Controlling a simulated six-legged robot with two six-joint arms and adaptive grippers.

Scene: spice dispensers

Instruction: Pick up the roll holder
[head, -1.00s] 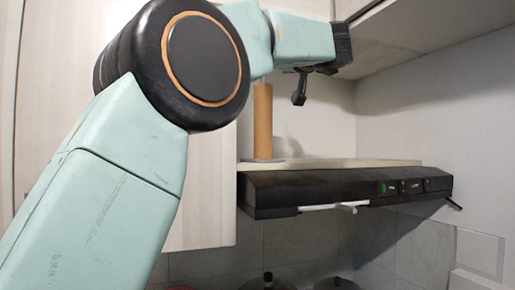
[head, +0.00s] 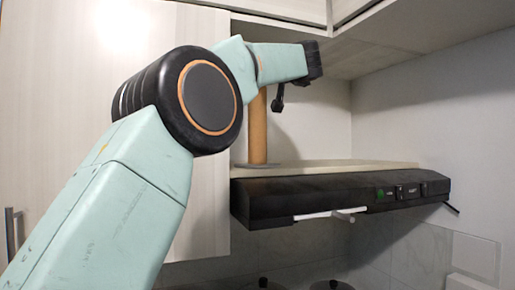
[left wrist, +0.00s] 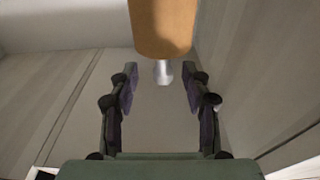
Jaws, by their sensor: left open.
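The roll holder (head: 257,128) is a tall tan cylinder standing upright on a flat base on the shelf above the hood. Its top is hidden behind my left arm in the head view. In the left wrist view, the tan roll (left wrist: 162,25) is at top centre, with a pale metal rod (left wrist: 162,72) sticking out of its end. My left gripper (left wrist: 160,80) is open, its two fingers on either side of the rod's line in the picture. Nothing is visibly gripped; I cannot tell how far the rod is from the fingertips. My right gripper is not in view.
The pale shelf board (head: 345,166) lies on the black range hood (head: 340,198). Wall cabinets (head: 290,10) close in above my arm. The shelf right of the roll is clear. Dark round objects sit below, at the bottom edge.

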